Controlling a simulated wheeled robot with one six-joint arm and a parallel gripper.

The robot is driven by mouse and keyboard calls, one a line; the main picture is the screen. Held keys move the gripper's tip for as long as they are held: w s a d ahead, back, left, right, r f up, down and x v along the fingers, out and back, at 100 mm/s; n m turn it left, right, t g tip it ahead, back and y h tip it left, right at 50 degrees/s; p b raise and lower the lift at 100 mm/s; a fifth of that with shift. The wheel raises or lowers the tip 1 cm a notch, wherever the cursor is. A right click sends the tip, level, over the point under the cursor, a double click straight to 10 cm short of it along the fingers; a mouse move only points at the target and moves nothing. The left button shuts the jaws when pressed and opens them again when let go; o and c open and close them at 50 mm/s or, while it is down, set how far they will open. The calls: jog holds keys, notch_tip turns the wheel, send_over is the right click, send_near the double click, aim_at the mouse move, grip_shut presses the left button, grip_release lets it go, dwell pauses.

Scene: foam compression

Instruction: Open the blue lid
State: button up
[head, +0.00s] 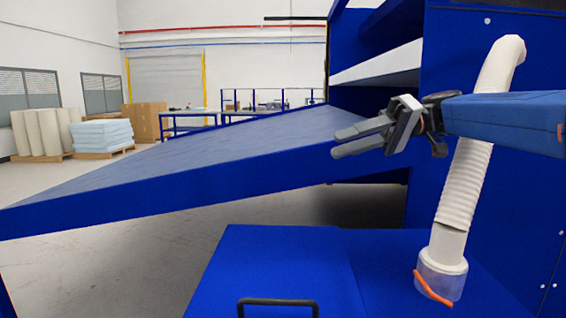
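A flat blue lid (275,262) lies level at the bottom centre of the head view, apparently shut. A black bar handle (278,301) stands at its near edge, partly cut off by the frame. My gripper (334,144) is at centre right, pointing left, well above the lid and apart from the handle. Its two grey fingers are spread with nothing between them. It overlaps the sloping blue panel in the picture; I cannot tell how close they are.
A large sloping blue panel (190,165) spans the left and middle. A white ribbed hose (462,185) rises at right from a clear collar with an orange handle (432,289). A tall blue cabinet (433,40) stands behind. Foam stacks (102,135) are far left.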

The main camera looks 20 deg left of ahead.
jog(key=shift+v, duration=1.8)
